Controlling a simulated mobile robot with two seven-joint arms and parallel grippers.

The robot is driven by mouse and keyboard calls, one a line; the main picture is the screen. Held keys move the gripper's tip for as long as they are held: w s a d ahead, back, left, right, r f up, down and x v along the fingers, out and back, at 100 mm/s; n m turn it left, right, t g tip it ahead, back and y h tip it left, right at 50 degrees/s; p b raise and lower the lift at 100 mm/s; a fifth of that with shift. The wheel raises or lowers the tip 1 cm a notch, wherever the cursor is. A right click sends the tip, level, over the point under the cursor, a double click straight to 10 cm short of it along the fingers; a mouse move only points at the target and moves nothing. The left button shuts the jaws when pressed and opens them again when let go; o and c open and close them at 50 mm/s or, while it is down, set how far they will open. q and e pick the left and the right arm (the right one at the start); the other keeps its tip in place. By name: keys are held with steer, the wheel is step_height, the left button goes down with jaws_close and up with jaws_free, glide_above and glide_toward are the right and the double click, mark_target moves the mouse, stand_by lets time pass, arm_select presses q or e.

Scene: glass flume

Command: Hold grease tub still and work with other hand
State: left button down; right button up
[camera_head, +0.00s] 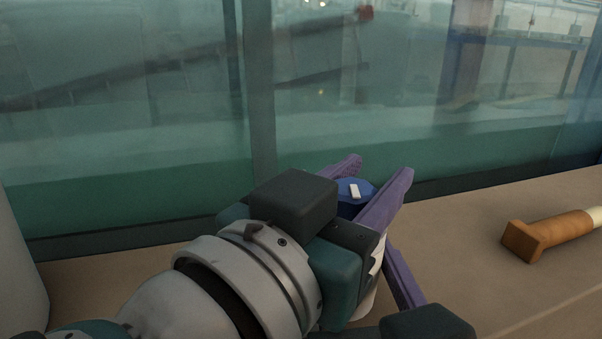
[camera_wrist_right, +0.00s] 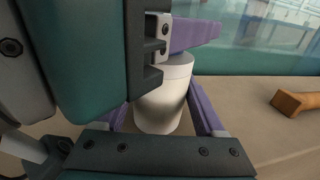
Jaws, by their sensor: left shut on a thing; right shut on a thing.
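The grease tub (camera_wrist_right: 160,108) is a white upright cylinder with a paler band around its top. In the right wrist view it stands between the purple fingers of my right gripper (camera_wrist_right: 163,112), which is shut on it. In the head view one right finger shows, and the tub is mostly hidden behind my left gripper (camera_head: 376,182). The left gripper's purple fingers are shut on a blue piece (camera_head: 349,206) with a small white block on top. In the right wrist view a left finger crosses just above the tub; I cannot tell whether they touch.
A wooden-brown tool (camera_head: 545,234) with a square-ended head and pale tip lies on the tan surface (camera_head: 490,289) to the right. The glass flume wall (camera_head: 130,187) runs close behind the grippers. The surface between grippers and tool is clear.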

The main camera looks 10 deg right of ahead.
arm_select(q)
steer(key=shift+n+t+y, duration=0.5)
steer(key=shift+n+t, duration=0.1)
steer(key=shift+w+a+y, duration=0.1)
steer(key=shift+y, duration=0.2)
steer(key=shift+c, duration=2.1)
jaws_free()
steer(key=v, duration=1.2)
steer(key=shift+f, duration=0.15)
